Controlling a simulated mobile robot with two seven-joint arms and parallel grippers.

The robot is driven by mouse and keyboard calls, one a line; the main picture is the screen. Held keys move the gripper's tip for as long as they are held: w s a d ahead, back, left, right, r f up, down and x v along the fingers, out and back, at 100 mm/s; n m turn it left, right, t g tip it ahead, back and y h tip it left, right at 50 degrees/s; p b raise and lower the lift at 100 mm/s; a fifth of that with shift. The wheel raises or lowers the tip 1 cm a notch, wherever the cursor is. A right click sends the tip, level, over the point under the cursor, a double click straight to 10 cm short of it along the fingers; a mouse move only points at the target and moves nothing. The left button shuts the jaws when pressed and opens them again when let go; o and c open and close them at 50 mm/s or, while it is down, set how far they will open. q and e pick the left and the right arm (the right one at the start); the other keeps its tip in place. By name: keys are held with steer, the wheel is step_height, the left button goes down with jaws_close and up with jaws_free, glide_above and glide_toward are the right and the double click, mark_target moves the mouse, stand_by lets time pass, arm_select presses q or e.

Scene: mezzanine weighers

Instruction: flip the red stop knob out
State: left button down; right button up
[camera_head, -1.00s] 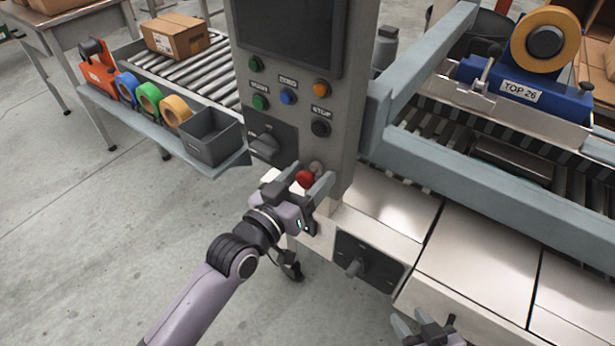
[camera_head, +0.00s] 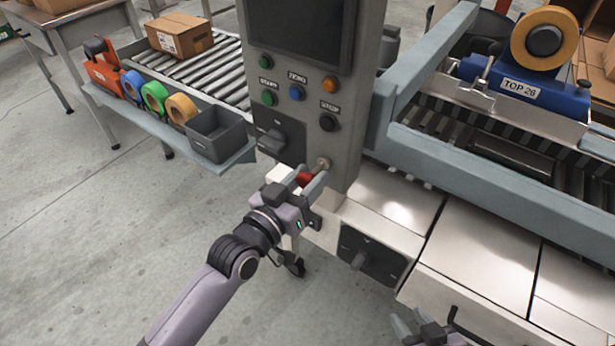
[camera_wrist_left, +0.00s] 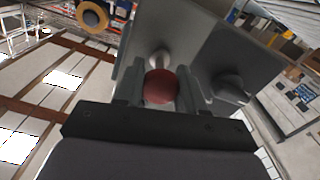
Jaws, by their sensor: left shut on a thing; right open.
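The red stop knob (camera_head: 305,178) sits at the lower part of the grey control column (camera_head: 345,130), on a short pale stem. In the left wrist view the red knob (camera_wrist_left: 161,87) is between the two fingers, with its stem running up to the column. My left gripper (camera_head: 307,182) is shut on the knob, and its fingers hide part of it. My right gripper (camera_head: 430,328) is open and empty at the bottom edge, over the front of the machine; it is partly cut off by the frame.
A grey rotary switch (camera_head: 272,138) sits on the column left of the knob. Several push buttons (camera_head: 297,92) are above. A shelf with a grey bin (camera_head: 216,135) juts out at left. Floor at lower left is clear.

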arm_select(q)
steer(key=shift+s+f, duration=0.1)
steer(key=shift+f, duration=0.15)
steer(key=c, duration=0.8)
jaws_free()
steer(key=shift+o, duration=0.7)
steer(key=shift+a+r, duration=0.1)
steer(key=shift+r, duration=0.05)
steer(key=shift+s, duration=0.1)
steer(key=v, duration=0.7)
steer(key=shift+a, duration=0.1)
